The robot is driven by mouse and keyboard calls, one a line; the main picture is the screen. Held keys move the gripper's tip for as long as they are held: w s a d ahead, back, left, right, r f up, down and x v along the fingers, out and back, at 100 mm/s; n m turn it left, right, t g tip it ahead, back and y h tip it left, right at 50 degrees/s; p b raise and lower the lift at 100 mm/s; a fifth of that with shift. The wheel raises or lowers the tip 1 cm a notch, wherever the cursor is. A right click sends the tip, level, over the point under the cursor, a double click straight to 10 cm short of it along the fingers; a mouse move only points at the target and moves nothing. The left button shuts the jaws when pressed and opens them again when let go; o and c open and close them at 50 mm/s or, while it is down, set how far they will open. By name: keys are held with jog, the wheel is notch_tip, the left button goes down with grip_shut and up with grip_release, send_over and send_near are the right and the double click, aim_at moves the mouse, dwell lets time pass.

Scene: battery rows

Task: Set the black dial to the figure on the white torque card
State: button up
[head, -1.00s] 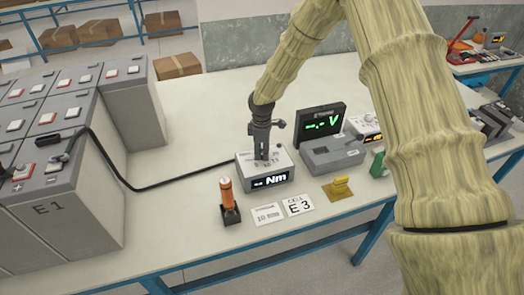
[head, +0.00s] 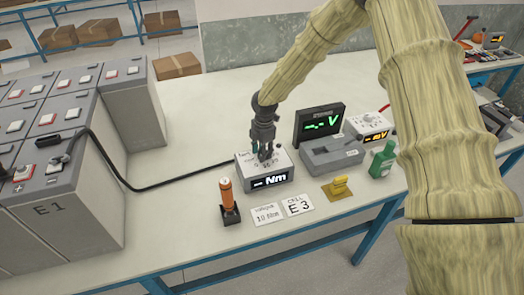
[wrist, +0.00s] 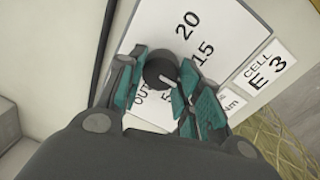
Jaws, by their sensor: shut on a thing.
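The black dial (wrist: 160,69) sits on the white top of the Nm box (head: 265,181). My gripper (wrist: 157,88) is shut on the dial from above, with a teal-padded finger on either side. The dial's white mark points to the lower right, near the 5; the figure between 5 and 15 is hidden by a finger. The box's display reads dashes and "Nm". The white torque card (head: 267,215) lies in front of the box and reads 10 Nm. My gripper also shows in the head view (head: 265,155).
An orange-handled tool (head: 227,196) stands in a black holder left of the cards. A voltmeter (head: 320,122) stands behind. A black cable (head: 150,189) crosses the left table.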

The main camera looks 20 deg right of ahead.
dwell(0.4)
jog(key=o, duration=1)
jog(key=r, duration=1.2)
jog(key=shift+s+d, duration=0.2)
jog(key=shift+s, duration=0.15)
jog(key=shift+f, duration=0.1)
